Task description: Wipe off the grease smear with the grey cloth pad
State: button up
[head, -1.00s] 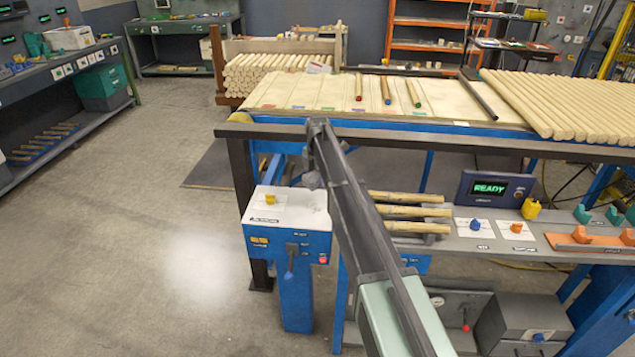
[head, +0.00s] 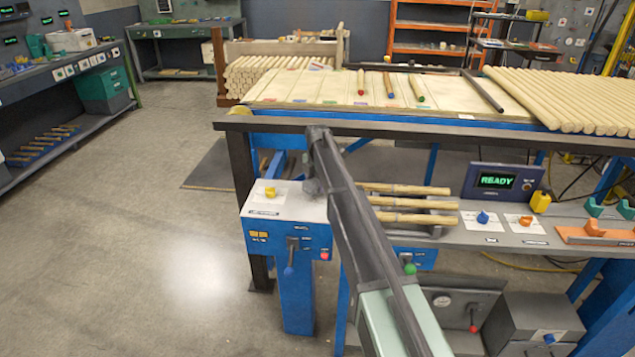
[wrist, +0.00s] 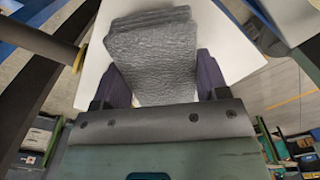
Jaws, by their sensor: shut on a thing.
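My gripper (wrist: 160,78) is shut on the grey cloth pad (wrist: 155,55), a crinkled, layered pad between its two dark purple fingers in the wrist view. In the head view my gripper (head: 314,189) is a small dark shape at the right part of the white top (head: 297,208) of the blue stand. The white top (wrist: 92,82) also lies behind the pad in the wrist view. I cannot tell whether the pad touches it. I cannot make out the grease smear; the pad and my arm cover part of the top.
A yellow knob (head: 270,193) on a white card stands on the left of that top. A lever (head: 289,258) and red button (head: 325,255) are on the stand's front. Turned wood rods (head: 405,203) lie to the right. A dark rail (head: 400,137) runs behind.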

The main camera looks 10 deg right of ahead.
aim_at(315, 209)
notch_tip(315, 209, down, 2)
jog(key=shift+f+b, duration=0.1)
jog(key=shift+b, duration=0.6)
jog(key=shift+s+a+r, duration=0.15)
jog(key=shift+s+a, duration=0.05)
jog(key=shift+s, duration=0.4)
jog(key=shift+s+a+r, duration=0.15)
jog(key=shift+s, duration=0.4)
jog(key=shift+s+a, duration=0.3)
jog(key=shift+s, duration=0.6)
jog(key=shift+s+a, duration=0.25)
jog(key=shift+s, duration=0.7)
jog(key=shift+s+a, duration=0.3)
jog(key=shift+s, duration=0.6)
jog(key=w, duration=0.2)
jog(key=w+d, duration=0.1)
jog(key=w, duration=0.2)
jog(key=w+d, duration=0.1)
jog(key=w, duration=0.1)
jog(key=shift+w+d, duration=0.15)
jog(key=shift+w, duration=0.2)
jog(key=shift+w+r+p, duration=0.1)
jog(key=shift+r+p, duration=0.3)
jog(key=shift+p, duration=0.3)
notch_tip(315, 209, up, 7)
jog(key=p, duration=0.6)
jog(key=shift+f+p, duration=0.15)
jog(key=shift+p, duration=0.15)
jog(key=shift+f, duration=0.1)
